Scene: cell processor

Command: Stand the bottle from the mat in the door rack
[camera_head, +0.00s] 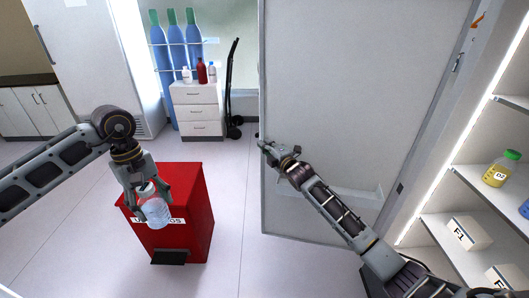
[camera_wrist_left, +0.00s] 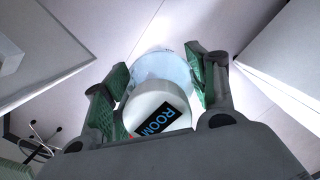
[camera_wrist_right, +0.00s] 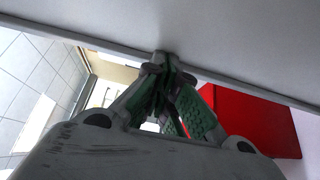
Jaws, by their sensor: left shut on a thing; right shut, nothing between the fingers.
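A clear bottle with a white cap (camera_head: 155,211) is in my left gripper (camera_head: 148,192), in front of the red bin in the head view. In the left wrist view the cap, marked ROOM (camera_wrist_left: 158,108), sits between the green finger pads, with the clear body (camera_wrist_left: 165,66) beyond. My right gripper (camera_head: 268,147) is shut and empty at the free edge of the large open door (camera_head: 360,90). In the right wrist view its fingers (camera_wrist_right: 162,75) meet close to the door's edge. The door rack (camera_head: 345,193) is a pale, shallow shelf low on the door. I see no mat.
A red bin (camera_head: 190,235) stands below my left gripper. Lit shelves (camera_head: 450,228) at the right hold a yellow bottle (camera_head: 500,170) and white boxes (camera_head: 468,233). Drawers (camera_head: 198,112) and a hand truck (camera_head: 233,90) stand at the back. Floor between bin and door is clear.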

